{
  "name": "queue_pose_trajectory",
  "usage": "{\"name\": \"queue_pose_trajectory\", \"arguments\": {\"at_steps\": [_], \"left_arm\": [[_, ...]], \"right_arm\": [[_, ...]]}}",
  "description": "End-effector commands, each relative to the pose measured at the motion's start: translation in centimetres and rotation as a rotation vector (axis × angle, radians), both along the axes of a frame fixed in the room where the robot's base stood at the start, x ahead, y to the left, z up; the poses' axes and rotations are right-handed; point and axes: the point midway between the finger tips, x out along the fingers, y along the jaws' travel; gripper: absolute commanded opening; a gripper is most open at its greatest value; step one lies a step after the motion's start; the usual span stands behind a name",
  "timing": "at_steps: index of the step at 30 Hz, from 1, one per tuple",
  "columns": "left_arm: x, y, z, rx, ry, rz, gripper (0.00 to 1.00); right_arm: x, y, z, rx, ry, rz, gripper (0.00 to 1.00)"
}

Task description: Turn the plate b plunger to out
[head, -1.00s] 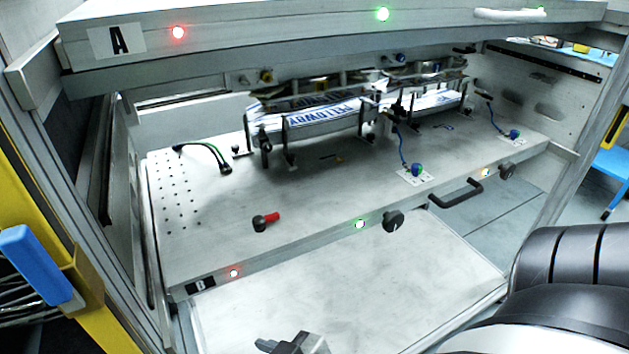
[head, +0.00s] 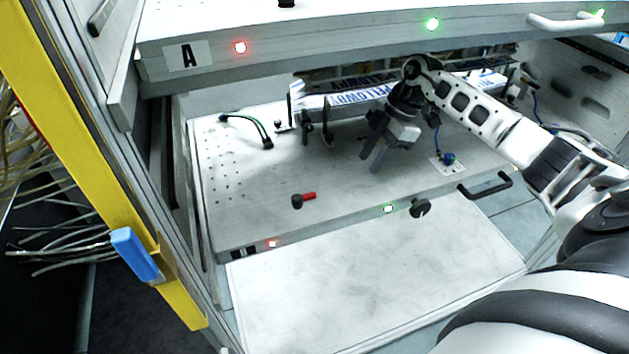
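Plate B (head: 340,180) is the lower grey plate, with a black label at its front left corner. On its front edge, right of the green light, is a round black knob (head: 420,208) with a pale mark. A black knob with a red lever (head: 298,201) stands on top near the front edge, the lever pointing right. I cannot tell for certain which is the plunger. My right gripper (head: 371,164) reaches in from the right above plate B, its fingers apart and empty, pointing down, behind and left of the front knob. My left gripper is not in view.
Plate A (head: 330,40) overhangs above, with lights and a white handle (head: 566,22). Printed label holders (head: 345,97) stand at the back of plate B. A black handle (head: 486,186) sticks out at the front right. A yellow post (head: 95,150) is at left.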

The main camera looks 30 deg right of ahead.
Motion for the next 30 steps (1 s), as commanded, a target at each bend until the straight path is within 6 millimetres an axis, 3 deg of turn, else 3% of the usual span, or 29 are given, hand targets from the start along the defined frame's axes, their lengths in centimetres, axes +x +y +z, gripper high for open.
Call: {"name": "queue_pose_trajectory", "arguments": {"at_steps": [2, 5, 20, 24, 30], "left_arm": [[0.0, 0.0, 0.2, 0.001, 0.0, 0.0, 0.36], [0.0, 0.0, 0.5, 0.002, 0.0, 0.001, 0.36], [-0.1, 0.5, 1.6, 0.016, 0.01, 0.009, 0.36], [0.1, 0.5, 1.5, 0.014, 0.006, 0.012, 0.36], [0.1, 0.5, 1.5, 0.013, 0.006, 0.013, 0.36]], "right_arm": [[-0.1, -0.2, 0.2, -0.015, 0.022, -0.013, 0.33], [0.1, 1.1, 0.3, -0.014, 0.024, -0.011, 0.33], [2.6, 11.6, 0.4, -0.009, 0.018, -0.008, 0.33], [2.7, 12.2, -2.4, -0.012, 0.023, -0.013, 0.33], [2.9, 12.9, -4.2, -0.012, 0.021, -0.011, 0.33]]}}
